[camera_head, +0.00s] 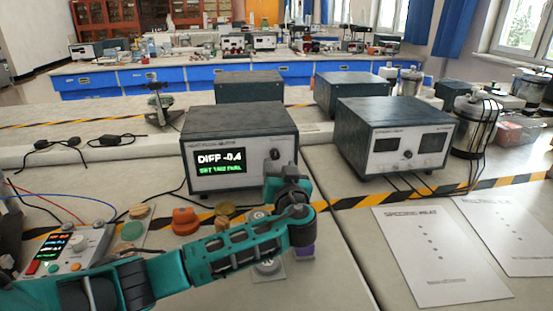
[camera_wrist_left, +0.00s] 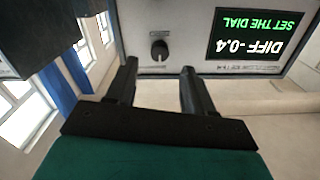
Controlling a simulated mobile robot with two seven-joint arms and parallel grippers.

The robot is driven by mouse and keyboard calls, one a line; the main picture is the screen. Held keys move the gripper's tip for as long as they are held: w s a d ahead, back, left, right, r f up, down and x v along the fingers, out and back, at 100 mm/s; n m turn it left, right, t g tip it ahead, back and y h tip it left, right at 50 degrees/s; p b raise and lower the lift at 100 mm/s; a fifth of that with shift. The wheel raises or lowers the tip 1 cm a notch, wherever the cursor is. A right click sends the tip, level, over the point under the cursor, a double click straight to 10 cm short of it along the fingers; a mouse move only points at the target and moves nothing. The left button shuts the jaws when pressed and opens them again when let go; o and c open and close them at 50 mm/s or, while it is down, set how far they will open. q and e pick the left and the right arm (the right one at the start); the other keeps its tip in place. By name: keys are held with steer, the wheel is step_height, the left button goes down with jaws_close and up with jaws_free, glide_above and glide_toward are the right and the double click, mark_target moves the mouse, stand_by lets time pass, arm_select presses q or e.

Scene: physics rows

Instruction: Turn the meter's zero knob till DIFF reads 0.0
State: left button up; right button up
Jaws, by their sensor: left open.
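The meter (camera_head: 239,126) is a dark box with a light front panel on the bench. Its screen (camera_head: 220,162) reads DIFF -0.4 with SET THE DIAL in green below; the screen also shows upside down in the left wrist view (camera_wrist_left: 258,35). The zero knob (camera_head: 275,154) is a small dark knob right of the screen, and it shows in the left wrist view (camera_wrist_left: 160,48). My left gripper (camera_wrist_left: 158,72) is open and empty, its two fingers pointing at the panel with the knob between and beyond them. My right gripper is not in view.
A second dark box instrument (camera_head: 394,130) stands to the right, with a cable-wrapped metal vessel (camera_head: 474,128) beside it. Two printed sheets (camera_head: 438,255) lie at the front right. A small control box (camera_head: 70,250) and coloured pucks (camera_head: 185,220) sit at the front left.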

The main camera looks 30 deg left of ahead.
mark_target(275, 156)
arm_select(q)
steer(key=shift+x, duration=2.5)
steer(key=shift+c, duration=0.5)
jaws_close()
